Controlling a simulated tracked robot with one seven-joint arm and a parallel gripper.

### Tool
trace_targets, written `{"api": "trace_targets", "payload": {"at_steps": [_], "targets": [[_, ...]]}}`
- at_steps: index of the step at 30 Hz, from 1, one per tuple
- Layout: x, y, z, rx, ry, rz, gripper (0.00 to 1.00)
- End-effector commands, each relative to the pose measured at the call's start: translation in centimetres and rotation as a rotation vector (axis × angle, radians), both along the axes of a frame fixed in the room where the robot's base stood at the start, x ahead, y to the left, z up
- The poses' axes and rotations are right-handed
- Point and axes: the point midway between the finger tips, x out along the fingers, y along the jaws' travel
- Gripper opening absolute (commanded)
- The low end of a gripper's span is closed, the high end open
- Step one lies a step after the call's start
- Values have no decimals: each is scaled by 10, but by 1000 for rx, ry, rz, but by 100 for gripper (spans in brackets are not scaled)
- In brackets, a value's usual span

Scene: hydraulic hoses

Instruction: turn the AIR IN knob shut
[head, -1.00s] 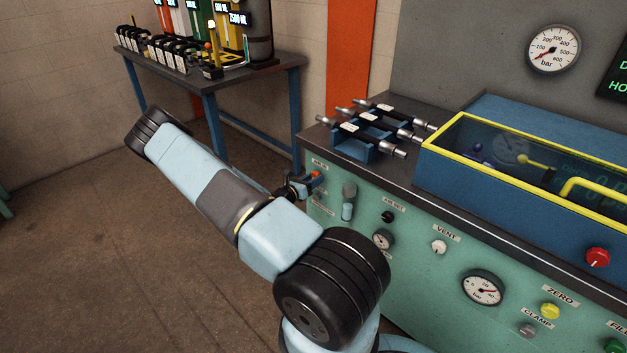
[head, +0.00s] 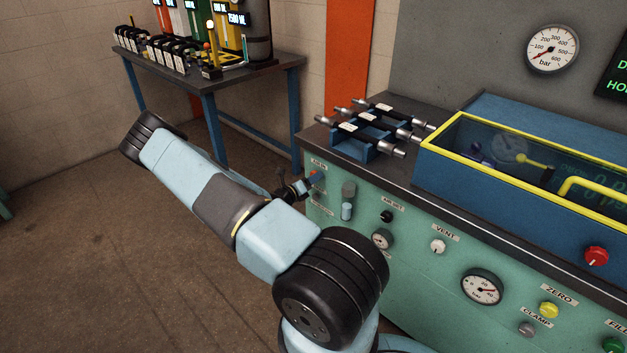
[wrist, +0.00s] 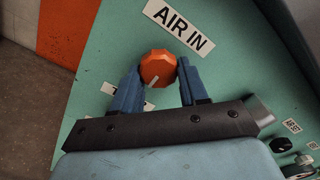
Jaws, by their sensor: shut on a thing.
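The AIR IN knob (wrist: 157,66) is orange and round, with a white pointer line aimed toward the lower left in the wrist view. It sits on the green panel just below the AIR IN label (wrist: 178,25). My gripper (wrist: 157,78) has its two blue fingers on either side of the knob and is shut on it. The knob also shows small in the head view (head: 314,174), at the panel's upper left corner. There my gripper (head: 305,184) is against it, partly behind my arm.
Hose fittings (head: 368,133) lie on the bench top above. The floor to the left is clear.

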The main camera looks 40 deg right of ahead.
Motion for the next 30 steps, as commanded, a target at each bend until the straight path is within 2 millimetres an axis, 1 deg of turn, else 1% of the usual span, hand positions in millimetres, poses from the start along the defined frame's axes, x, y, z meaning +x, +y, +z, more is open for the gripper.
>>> {"api": "trace_targets", "payload": {"at_steps": [1,9,10,17,18,26,30], "targets": [[5,3,-1,2,0,10,13],[6,3,-1,2,-1,11,13],[6,3,-1,2,-1,11,45],[4,2,0,2,-1,7,67],[3,1,0,1,-1,6,69],[2,2,0,1,0,4,69],[2,14,0,1,-1,5,69]]}}
